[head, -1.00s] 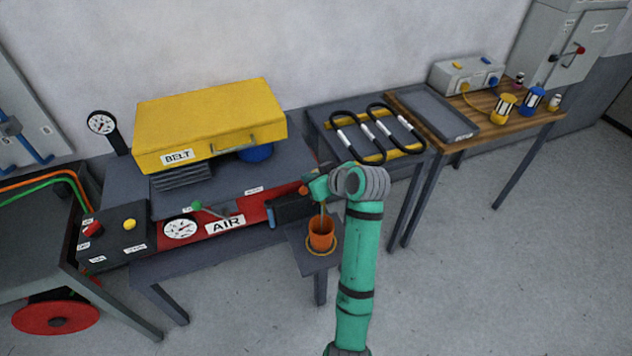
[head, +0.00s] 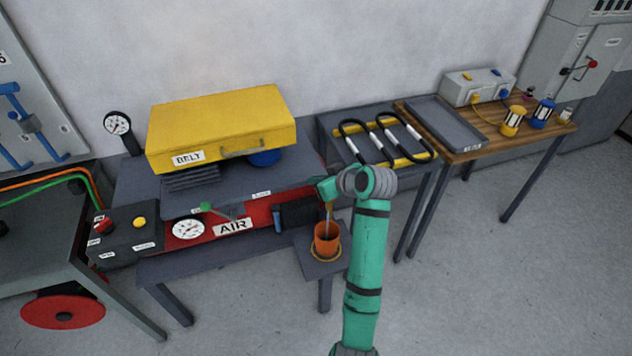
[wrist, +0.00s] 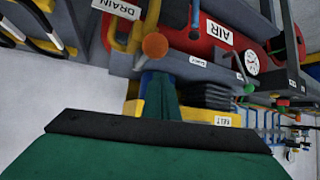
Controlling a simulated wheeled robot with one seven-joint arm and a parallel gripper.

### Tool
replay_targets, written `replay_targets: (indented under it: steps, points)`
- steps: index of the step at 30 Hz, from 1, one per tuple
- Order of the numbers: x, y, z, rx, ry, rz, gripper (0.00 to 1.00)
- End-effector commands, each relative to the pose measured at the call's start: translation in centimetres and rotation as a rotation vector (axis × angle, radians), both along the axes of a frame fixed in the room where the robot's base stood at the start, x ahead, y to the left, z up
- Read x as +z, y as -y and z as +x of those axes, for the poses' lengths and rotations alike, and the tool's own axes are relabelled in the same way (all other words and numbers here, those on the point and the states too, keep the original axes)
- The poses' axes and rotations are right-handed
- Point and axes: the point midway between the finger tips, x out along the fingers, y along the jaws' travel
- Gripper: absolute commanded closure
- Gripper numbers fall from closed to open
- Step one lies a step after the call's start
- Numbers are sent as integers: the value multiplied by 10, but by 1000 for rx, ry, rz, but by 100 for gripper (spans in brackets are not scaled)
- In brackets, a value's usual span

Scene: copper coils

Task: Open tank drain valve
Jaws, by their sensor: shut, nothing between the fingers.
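My gripper (head: 325,188) is at the front right corner of the red AIR panel (head: 262,218), above the orange cup (head: 327,246) on a small shelf. A thin pale-blue strip runs from below the gripper into the cup; I cannot tell if it is liquid. In the wrist view, turned upside down, the shut dark-green gripper fingers (wrist: 166,98) point at an orange round part (wrist: 154,46) beside yellow pipework. A DRAIN label (wrist: 117,7) is at the top. The drain valve's handle is not clearly distinguishable, and contact with it cannot be told.
A yellow BELT case (head: 222,128) stands on the bench behind the panel. A black control box (head: 127,233) is at its left. A rack with black loops (head: 385,138) and a wooden table (head: 480,146) stand right. The floor in front is clear.

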Motion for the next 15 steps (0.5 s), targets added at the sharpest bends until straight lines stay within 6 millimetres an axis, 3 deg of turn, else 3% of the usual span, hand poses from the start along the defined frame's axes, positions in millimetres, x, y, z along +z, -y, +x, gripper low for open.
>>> replay_targets:
  steps: [5, 15]
  points:
    - [0, 4, 0, -5, 0, 0, 100]
    - [15, -19, -5, -1, 4, -1, 100]
